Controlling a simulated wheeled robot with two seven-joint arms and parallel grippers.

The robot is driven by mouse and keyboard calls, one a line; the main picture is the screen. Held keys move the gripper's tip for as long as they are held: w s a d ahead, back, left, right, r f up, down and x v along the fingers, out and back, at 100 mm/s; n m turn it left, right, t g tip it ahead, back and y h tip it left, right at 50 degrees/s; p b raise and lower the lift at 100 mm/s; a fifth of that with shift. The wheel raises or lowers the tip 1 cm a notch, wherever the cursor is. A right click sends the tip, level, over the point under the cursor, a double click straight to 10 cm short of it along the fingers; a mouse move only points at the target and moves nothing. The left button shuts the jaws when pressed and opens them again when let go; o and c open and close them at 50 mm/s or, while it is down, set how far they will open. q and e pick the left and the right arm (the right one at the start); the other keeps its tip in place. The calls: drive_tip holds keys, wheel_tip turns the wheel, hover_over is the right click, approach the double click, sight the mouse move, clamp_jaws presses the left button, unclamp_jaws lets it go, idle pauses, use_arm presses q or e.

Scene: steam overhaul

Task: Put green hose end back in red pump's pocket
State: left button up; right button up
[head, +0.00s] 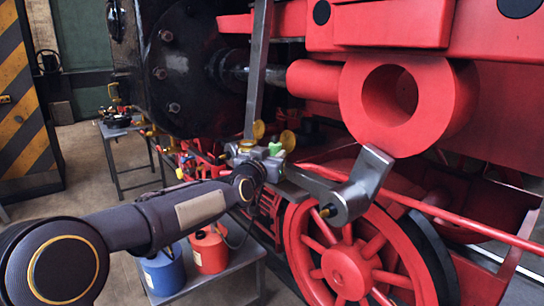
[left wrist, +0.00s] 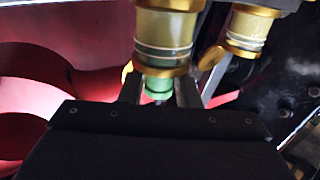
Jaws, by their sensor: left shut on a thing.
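A green hose end (left wrist: 158,84) is between the fingers of my left gripper (left wrist: 160,92) in the left wrist view. It sits directly below a brass and silver fitting (left wrist: 165,30); I cannot tell whether the two are joined. In the head view my left gripper (head: 262,154) is up beside the locomotive, with a bit of the green hose end (head: 275,148) showing at it. The red pump (head: 208,250) stands low on a grey stand, below the gripper; its pocket cannot be made out. My right gripper is not in view.
A blue pump (head: 163,270) stands left of the red pump on the grey stand (head: 228,268). A second brass fitting (left wrist: 248,28) is beside the first. Red spoked wheel (head: 345,262) and grey crank (head: 350,195) lie to the right. A small table (head: 122,128) stands behind.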

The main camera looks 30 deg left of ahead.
use_arm(q)
drive_tip(key=shift+r, duration=0.1)
clamp_jaws()
wheel_tip(320, 180, up, 8)
drive_tip(key=p, duration=0.5)
idle(0.5)
